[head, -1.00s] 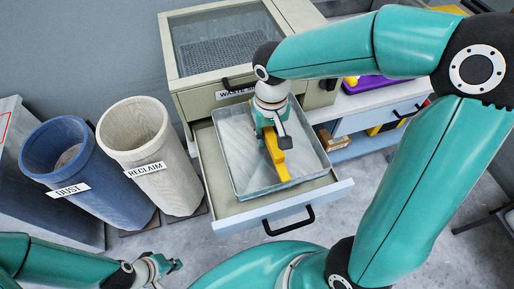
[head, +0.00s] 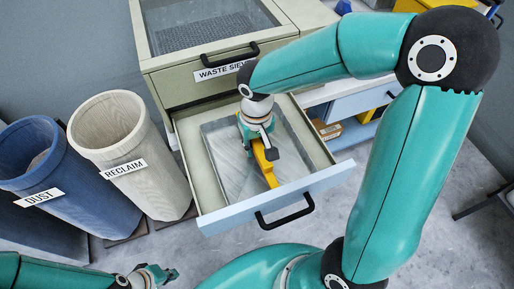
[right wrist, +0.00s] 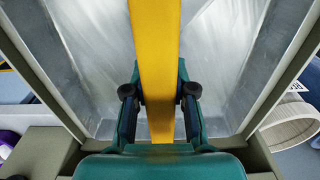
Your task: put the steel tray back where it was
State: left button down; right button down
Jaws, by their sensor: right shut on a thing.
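The steel tray (head: 226,172) sits inside the open drawer (head: 282,195) below the label WASTE SIEVE. A yellow bar (head: 266,166) crosses over the tray like a handle. My right gripper (head: 257,150) is shut on this bar, pointing down into the tray. In the right wrist view, the yellow bar (right wrist: 156,60) runs between the two fingers (right wrist: 160,105), with the tray's bare metal floor (right wrist: 90,45) below. Whether the tray touches the drawer floor cannot be told. My left gripper (head: 152,276) is low at the left, away from the tray; its fingers are too small to read.
The cabinet with a mesh window (head: 205,25) stands behind the drawer. A RECLAIM bin (head: 140,180) and a blue DUST bin (head: 60,175) stand left of the drawer. A blue-fronted drawer (head: 362,103) is at the right. Open floor lies in front.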

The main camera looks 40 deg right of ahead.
aim_at(257, 142)
jog(key=shift+s+r, duration=0.15)
jog(key=shift+s, duration=0.05)
jog(key=c, duration=1)
grip_release()
jog(key=shift+o, duration=0.2)
jog(key=shift+r, duration=0.35)
notch_tip(257, 142, up, 11)
jog(key=shift+r, duration=0.15)
jog(key=shift+s, duration=0.1)
